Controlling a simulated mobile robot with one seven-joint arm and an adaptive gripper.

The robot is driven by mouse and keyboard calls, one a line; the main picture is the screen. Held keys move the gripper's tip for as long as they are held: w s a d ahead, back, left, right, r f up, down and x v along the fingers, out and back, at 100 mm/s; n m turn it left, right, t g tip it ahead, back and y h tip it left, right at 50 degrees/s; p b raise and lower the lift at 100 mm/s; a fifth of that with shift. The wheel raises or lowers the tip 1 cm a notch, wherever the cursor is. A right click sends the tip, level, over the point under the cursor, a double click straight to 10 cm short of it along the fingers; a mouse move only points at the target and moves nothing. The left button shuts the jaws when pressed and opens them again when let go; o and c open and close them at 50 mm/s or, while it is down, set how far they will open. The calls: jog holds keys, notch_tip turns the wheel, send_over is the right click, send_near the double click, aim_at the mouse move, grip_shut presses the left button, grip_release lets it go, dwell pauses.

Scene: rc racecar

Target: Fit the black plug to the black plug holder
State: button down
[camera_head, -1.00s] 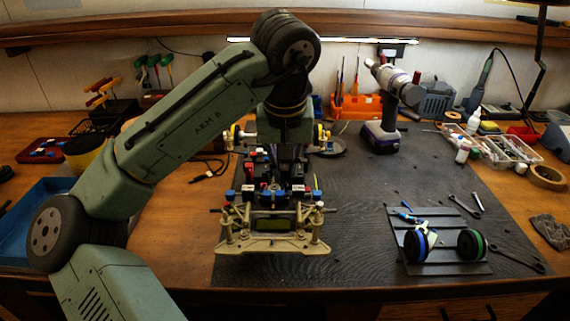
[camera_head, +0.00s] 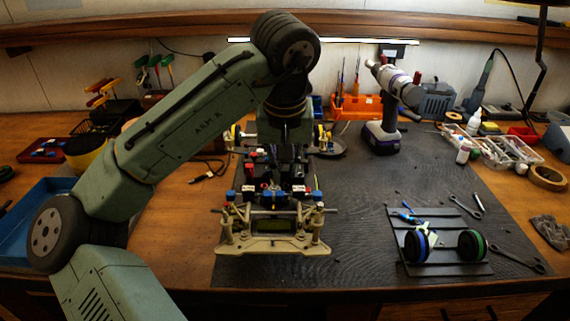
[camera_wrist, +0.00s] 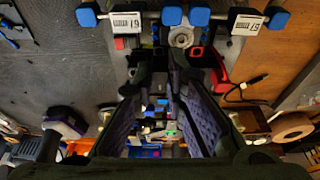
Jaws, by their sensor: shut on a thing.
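My gripper (camera_head: 285,160) points down over the middle of the racecar chassis (camera_head: 272,245). In the wrist view my gripper's two dark padded fingers (camera_wrist: 162,58) reach toward the car. The gripper is shut on a small dark thing, likely the black plug, which the fingers and shadow mostly hide. The car carries blue-capped posts and white-labelled servos; a blue cap (camera_wrist: 199,17) shows in the wrist view. A red part (camera_wrist: 220,72) lies right beside the fingers there. I cannot make out the black plug holder for certain among the dark parts, nor whether the plug touches it.
A black rack (camera_head: 450,260) with blue-rimmed and green-rimmed wheels lies at right on the dark mat. Wrenches (camera_head: 478,202) lie near it. A drill (camera_head: 385,125) stands behind. A blue tray (camera_head: 35,225) is at left. The mat between car and rack is clear.

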jog(key=shift+f, duration=0.5)
jog(key=shift+r, duration=0.25)
jog(key=shift+r, duration=0.25)
jog(key=shift+s+d, duration=0.1)
dwell(0.6)
jog(key=shift+f, duration=0.5)
dwell(0.8)
jog(key=c, duration=1.5)
grip_release()
jog(key=shift+c, duration=0.2)
jog(key=shift+r, duration=0.1)
